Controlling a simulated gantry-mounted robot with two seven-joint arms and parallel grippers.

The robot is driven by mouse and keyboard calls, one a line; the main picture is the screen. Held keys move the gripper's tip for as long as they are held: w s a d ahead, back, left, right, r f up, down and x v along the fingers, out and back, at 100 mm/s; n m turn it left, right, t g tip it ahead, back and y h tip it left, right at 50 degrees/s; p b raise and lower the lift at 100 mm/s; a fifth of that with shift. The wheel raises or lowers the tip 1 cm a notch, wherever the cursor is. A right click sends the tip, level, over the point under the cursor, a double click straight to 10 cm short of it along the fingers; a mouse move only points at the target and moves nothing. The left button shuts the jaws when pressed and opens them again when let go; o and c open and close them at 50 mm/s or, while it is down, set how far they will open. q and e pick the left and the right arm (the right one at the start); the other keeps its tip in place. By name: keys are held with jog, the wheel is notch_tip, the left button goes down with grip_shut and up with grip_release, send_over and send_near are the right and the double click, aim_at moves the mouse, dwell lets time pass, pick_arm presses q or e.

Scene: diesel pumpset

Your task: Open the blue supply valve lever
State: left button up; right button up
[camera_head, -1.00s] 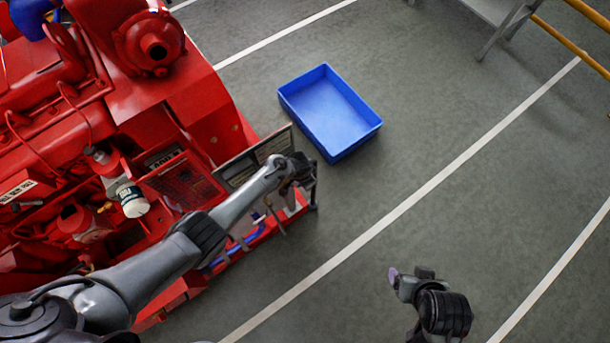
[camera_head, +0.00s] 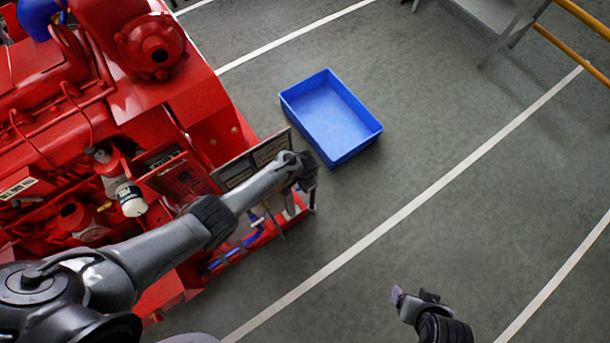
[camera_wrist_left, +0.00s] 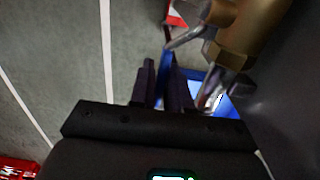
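The blue supply valve lever (camera_wrist_left: 163,76) shows in the left wrist view as a narrow blue strip between the two dark fingers of my left gripper (camera_wrist_left: 162,84). Small gaps seem to show beside it, but I cannot tell whether the fingers press on it. The brass valve body (camera_wrist_left: 243,38) is at the upper right of that view, with a metal piece reaching toward the lever. In the head view my left gripper (camera_head: 303,180) is at the pumpset's front right corner, and the lever there is hidden. My right gripper (camera_head: 400,296) hangs over bare floor, its fingers too small to read.
The red diesel pumpset (camera_head: 180,90) fills the left side, with a panel (camera_head: 250,160) close beside my left forearm. A blue bin (camera_head: 332,115) stands on the floor behind my left gripper. Grey steps and a yellow rail (camera_head: 575,45) are at the top right. The floor between is clear.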

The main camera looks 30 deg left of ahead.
pick_arm(q)
jog(key=shift+o, duration=1.2)
jog(key=shift+r, duration=0.1)
notch_tip(320, 180, up, 9)
jog(key=p, duration=0.4)
jog(key=shift+r, duration=0.15)
jog(key=shift+r+p, duration=0.35)
jog(key=shift+r, duration=0.3)
